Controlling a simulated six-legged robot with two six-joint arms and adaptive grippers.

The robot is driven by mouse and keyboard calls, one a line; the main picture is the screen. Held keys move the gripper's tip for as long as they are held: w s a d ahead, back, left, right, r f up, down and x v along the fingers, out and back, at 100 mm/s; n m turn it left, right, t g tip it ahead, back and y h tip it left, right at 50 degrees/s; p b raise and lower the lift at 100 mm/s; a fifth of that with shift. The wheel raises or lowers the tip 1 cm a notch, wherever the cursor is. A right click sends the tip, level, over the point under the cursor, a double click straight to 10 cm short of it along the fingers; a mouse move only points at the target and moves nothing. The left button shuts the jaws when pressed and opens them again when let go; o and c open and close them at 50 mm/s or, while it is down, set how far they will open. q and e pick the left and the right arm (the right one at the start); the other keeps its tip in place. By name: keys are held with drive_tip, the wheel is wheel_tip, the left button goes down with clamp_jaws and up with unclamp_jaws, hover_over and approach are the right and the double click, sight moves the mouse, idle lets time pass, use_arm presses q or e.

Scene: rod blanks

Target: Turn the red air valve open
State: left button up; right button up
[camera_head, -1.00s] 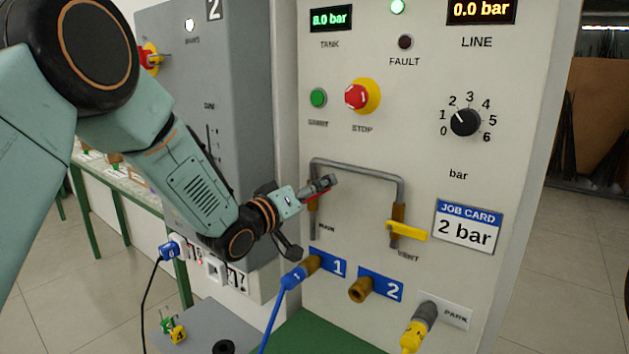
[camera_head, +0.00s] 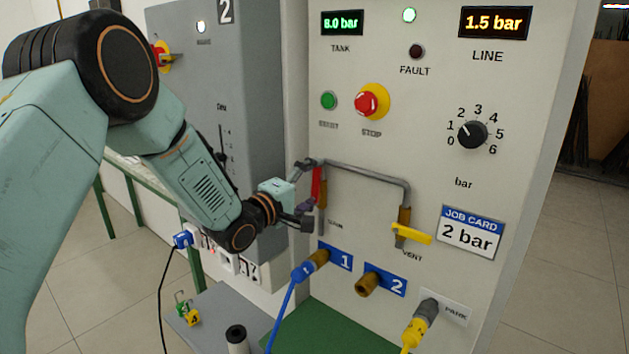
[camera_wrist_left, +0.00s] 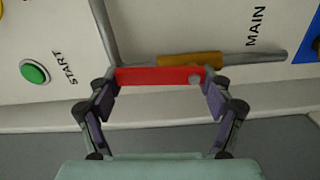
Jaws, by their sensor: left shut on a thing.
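The red valve handle (camera_head: 317,186) is on the MAIN pipe of the white panel and stands upright, in line with the brass valve body (camera_head: 323,194). My left gripper (camera_head: 308,190) is at the handle. In the left wrist view the red handle (camera_wrist_left: 160,76) lies across between the two fingers of the gripper (camera_wrist_left: 160,90), which is shut on it, with the brass body (camera_wrist_left: 190,60) just behind. The LINE display (camera_head: 494,23) reads 1.5 bar and the TANK display (camera_head: 342,22) reads 8.0 bar. My right gripper is not in view.
The yellow VENT handle (camera_head: 411,233) sits to the right on the same pipe. A blue hose plug (camera_head: 305,270) is in port 1; port 2 (camera_head: 368,284) is empty. A yellow plug (camera_head: 416,326) is at PARK. The STOP button (camera_head: 367,103) and dial (camera_head: 472,134) are above.

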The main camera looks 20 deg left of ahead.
use_arm(q)
drive_tip(key=shift+w+a+r+n, duration=0.2)
drive_tip(key=shift+r+n, duration=0.1)
drive_tip(key=shift+n, duration=0.2)
drive_tip(key=o, duration=1.3)
drive_tip(key=shift+c, duration=0.2)
drive_tip(key=o, duration=0.4)
drive_tip(key=shift+w+f, duration=0.1)
drive_tip(key=shift+f, duration=0.15)
drive_tip(key=shift+s, duration=0.2)
